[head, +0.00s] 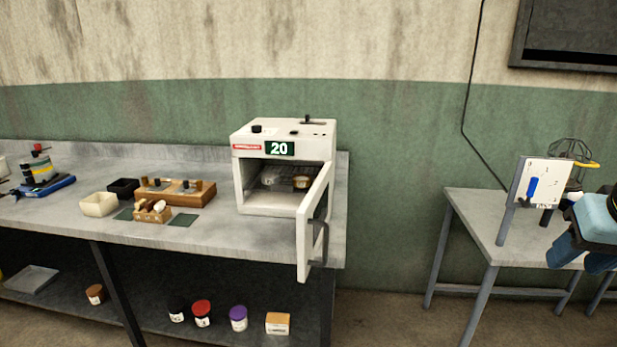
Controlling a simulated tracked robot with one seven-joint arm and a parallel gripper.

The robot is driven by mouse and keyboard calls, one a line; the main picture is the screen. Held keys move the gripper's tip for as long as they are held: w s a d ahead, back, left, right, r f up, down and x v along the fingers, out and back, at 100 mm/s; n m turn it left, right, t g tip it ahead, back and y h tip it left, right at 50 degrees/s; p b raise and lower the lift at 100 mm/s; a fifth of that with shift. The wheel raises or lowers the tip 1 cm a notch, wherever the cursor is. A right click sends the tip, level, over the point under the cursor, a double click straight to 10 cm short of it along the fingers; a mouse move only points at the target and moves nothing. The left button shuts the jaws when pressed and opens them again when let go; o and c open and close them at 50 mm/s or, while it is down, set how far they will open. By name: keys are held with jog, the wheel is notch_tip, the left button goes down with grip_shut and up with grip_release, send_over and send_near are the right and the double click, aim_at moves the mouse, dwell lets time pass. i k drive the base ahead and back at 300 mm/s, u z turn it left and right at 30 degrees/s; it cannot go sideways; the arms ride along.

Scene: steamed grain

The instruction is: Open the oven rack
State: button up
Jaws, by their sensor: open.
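The white oven (242,180) stands on the grey bench, with a display reading 20. Its door (312,225) is swung open to the right and its dark handle (320,243) shows on the door. Inside, the rack (284,187) is partly in shadow and lies within the oven chamber. A pale dish (270,178) and a small brownish dish (301,182) sit on it. My gripper (582,260) is at the far right edge, partly cut off, open, and well apart from the oven. I see nothing between its fingers.
A wooden block (176,198), a small wooden box (152,215) and black and cream trays (98,205) stand left of the oven. A side table (480,215) with a white board (541,183) stands right, beyond a floor gap.

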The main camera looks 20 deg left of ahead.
aim_at(275, 187)
jog(key=u, duration=0.3)
jog(key=i, duration=1)
jog(key=u, duration=0.6)
jog(key=k, duration=0.85)
jog(key=u, duration=0.15)
jog(key=i, duration=0.9)
jog(key=u, duration=0.1)
